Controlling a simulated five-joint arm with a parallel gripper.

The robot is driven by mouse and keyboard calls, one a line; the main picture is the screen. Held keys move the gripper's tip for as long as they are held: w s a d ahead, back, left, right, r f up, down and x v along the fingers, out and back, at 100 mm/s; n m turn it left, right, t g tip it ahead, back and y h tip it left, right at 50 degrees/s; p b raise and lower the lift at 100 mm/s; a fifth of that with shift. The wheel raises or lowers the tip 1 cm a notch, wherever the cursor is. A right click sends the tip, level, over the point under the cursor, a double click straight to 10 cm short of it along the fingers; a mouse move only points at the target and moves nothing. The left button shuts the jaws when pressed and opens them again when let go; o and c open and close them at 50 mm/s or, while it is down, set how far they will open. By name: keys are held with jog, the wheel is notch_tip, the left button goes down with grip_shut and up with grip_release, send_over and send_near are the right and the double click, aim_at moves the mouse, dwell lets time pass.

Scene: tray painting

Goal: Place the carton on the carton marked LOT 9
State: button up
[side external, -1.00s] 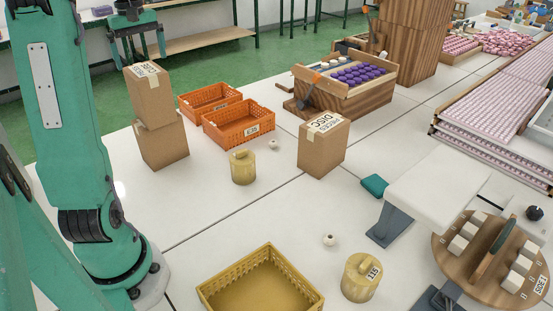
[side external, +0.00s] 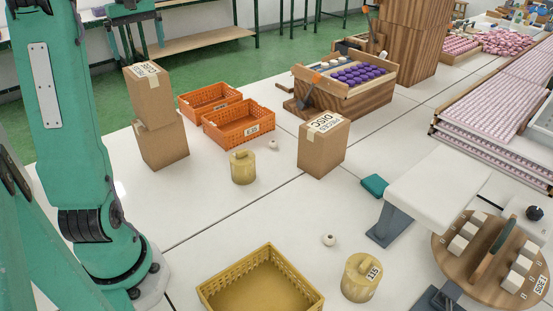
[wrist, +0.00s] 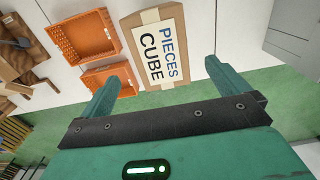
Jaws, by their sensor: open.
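A brown carton (side external: 148,100) sits on top of another brown carton (side external: 164,145), slightly turned relative to it, at the left of the side external view. The wrist view shows the upper carton (wrist: 182,72) with a label reading PIECES CUBE. My gripper (side external: 138,50) is open and empty above the stack, apart from it. Its two fingers spread wide in the wrist view (wrist: 162,72). A third carton (side external: 323,150), labelled DISC PIECES, stands alone near the middle of the table. I cannot read LOT 9 on any carton.
Two orange crates (side external: 238,139) stand right of the stack. Yellow lidded pots (side external: 243,168) and a yellow crate (side external: 212,290) are nearer the front. A wooden box of purple pieces (side external: 372,98) is behind the DISC carton.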

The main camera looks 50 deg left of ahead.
jog(key=w+d+m+t+y, duration=0.1)
jog(key=w+d+m, duration=0.35)
jog(key=d, duration=0.75)
jog(key=s+d+f+m+t, duration=0.1)
jog(key=s+d+f+m, duration=0.1)
jog(key=d, duration=0.6)
jog(key=s+d+f+m+t, duration=0.2)
jog(key=d+f+m, duration=0.2)
jog(key=d+m, duration=0.3)
jog(key=s+d+f+m+t+h, duration=0.1)
jog(key=s+d+f+m, duration=0.2)
jog(key=d, duration=0.6)
jog(key=shift+d+f+m+t, duration=0.2)
jog(key=shift+f+m+t, duration=0.15)
jog(key=shift+m, duration=0.4)
